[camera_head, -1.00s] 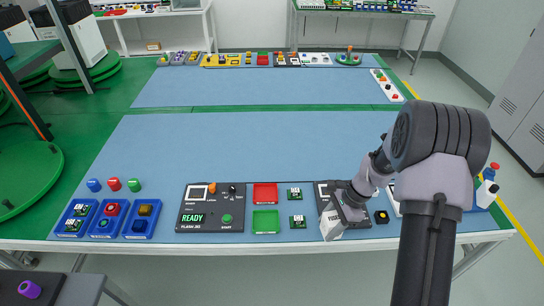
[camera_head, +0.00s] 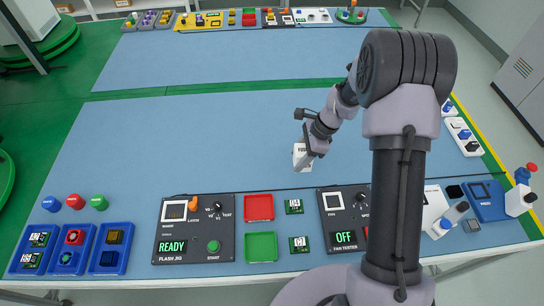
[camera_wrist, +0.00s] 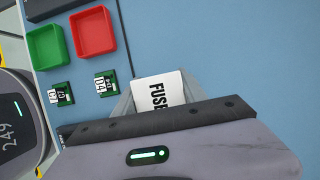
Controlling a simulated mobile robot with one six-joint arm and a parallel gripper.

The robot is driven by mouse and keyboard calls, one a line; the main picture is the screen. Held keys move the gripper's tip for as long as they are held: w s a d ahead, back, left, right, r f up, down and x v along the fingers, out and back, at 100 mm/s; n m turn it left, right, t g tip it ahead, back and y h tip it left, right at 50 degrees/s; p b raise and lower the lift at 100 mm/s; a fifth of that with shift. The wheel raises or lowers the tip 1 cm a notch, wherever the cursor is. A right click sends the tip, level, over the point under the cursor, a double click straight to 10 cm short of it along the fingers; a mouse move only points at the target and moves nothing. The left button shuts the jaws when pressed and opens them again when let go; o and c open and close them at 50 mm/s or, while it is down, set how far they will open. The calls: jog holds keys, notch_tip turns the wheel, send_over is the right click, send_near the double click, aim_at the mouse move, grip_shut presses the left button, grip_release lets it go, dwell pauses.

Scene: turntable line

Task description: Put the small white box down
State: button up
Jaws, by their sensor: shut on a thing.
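The small white box (camera_head: 301,154) is in my gripper (camera_head: 305,150), over the blue mat (camera_head: 210,130) behind the fan tester. In the wrist view the white box (camera_wrist: 159,92) shows black lettering reading "FUSE" and sits between the jaws, partly hidden by the gripper body. My gripper is shut on it. In the head view the box is close to the mat, but I cannot tell whether its underside touches it.
The fan tester (camera_head: 338,235) reads OFF, in front of the box. Red (camera_head: 258,207) and green (camera_head: 261,247) trays, small green boards (camera_head: 294,207) and the flash jig (camera_head: 190,245) stand left of it. The mat around and behind the box is clear.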

jog(key=w+a, duration=0.1)
jog(key=a, duration=0.1)
jog(key=w+a+b, duration=0.1)
jog(key=a, duration=0.1)
jog(key=a+f, duration=0.1)
jog(key=a, duration=0.1)
jog(key=shift+w+a, duration=0.4)
jog(key=b+x, duration=0.1)
jog(key=x, duration=0.1)
jog(key=b+x, duration=0.1)
jog(key=shift+w+d+f+b, duration=0.2)
jog(key=shift+f+b, duration=0.2)
jog(key=shift+f, duration=0.1)
jog(key=shift+r, duration=0.25)
jog(key=o, duration=1.1)
jog(key=shift+f, duration=0.25)
jog(key=o, duration=0.4)
